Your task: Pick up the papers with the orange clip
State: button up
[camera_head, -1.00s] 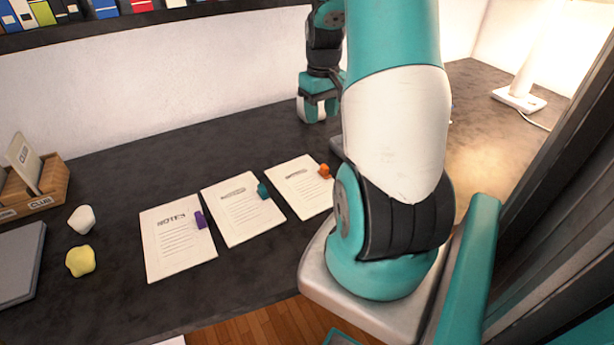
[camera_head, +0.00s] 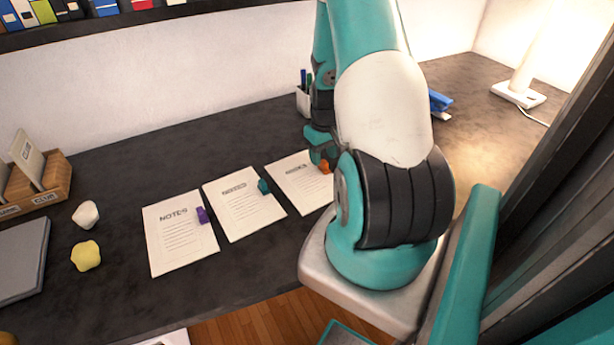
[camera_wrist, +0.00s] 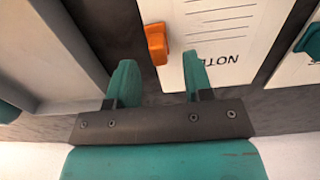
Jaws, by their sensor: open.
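The papers (camera_head: 297,188) with the orange clip (camera_head: 325,167) lie on the dark desk, rightmost of three paper stacks. My gripper (camera_head: 322,150) is low over the desk by the clip's far side; my arm hides part of this area. In the wrist view, the orange clip (camera_wrist: 157,44) sits at the left edge of the papers (camera_wrist: 215,50). My open gripper (camera_wrist: 158,80) has one finger over the papers and the other beyond their left edge, with the clip just ahead between the two finger lines. Nothing is held.
Papers with a teal clip (camera_head: 263,186) and papers with a purple clip (camera_head: 202,215) lie to the left. Yellow (camera_head: 86,256) and white (camera_head: 86,214) crumpled lumps lie farther left. A pen cup (camera_head: 304,101) and blue stapler-like object (camera_head: 439,101) stand behind.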

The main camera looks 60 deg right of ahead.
jog(key=shift+f, duration=1.4)
grip_shut()
jog(key=shift+r, duration=0.1)
notch_tip(320, 180, up, 20)
jog(key=shift+b, duration=0.45)
